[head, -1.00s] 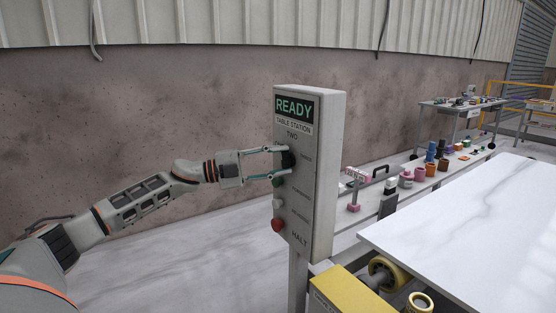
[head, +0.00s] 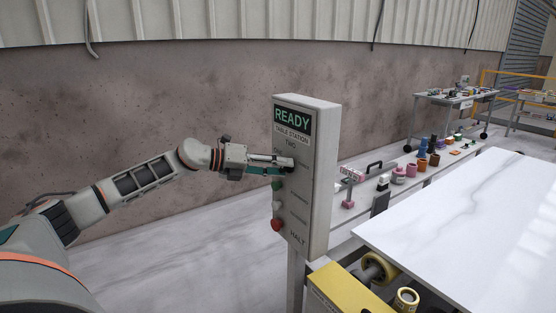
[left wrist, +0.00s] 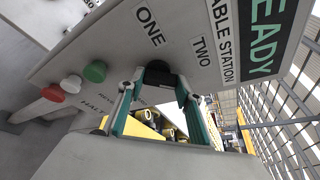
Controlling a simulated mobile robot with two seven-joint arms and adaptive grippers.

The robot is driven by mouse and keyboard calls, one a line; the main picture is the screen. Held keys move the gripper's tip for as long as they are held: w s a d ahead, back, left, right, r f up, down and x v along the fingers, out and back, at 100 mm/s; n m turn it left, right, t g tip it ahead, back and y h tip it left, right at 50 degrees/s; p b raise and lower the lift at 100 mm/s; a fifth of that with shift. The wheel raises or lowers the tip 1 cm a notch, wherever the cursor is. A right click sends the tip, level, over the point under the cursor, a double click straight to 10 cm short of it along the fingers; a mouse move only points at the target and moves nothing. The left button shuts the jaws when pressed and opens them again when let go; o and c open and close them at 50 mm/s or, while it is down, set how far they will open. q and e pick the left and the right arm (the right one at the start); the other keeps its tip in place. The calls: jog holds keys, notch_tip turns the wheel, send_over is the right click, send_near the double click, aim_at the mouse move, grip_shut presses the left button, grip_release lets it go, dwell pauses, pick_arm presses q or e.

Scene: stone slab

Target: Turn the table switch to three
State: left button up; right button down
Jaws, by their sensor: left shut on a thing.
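The grey control panel (head: 320,180) stands upright on a post, with a green READY sign at its top and labels TWO and HALT. The black table switch (left wrist: 158,73) is a knob on its front face. The labels ONE and TWO show close to it in the left wrist view; I see no label reading three. My left gripper (head: 284,166) is at the panel face, shut on the switch, with one finger on each side. In the head view the fingers mostly hide the switch, so its pointer direction cannot be told. My right gripper is not in view.
Below the switch are a green button (left wrist: 95,71), a white button (left wrist: 71,84) and a red button (left wrist: 53,93). A white slab table (head: 460,230) and a yellow box (head: 340,290) stand right of the panel. Small parts line a low bench behind.

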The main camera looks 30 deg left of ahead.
pick_arm(q)
jog(key=shift+d+f+m+y+p, duration=0.15)
jog(key=shift+m+y+p, duration=0.85)
jog(key=shift+m+p, duration=0.8)
jog(key=shift+n, duration=0.3)
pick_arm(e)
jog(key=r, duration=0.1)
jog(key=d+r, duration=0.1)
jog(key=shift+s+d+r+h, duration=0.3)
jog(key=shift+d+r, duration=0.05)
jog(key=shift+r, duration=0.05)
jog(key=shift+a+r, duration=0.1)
pick_arm(q)
jog(key=o, duration=1.1)
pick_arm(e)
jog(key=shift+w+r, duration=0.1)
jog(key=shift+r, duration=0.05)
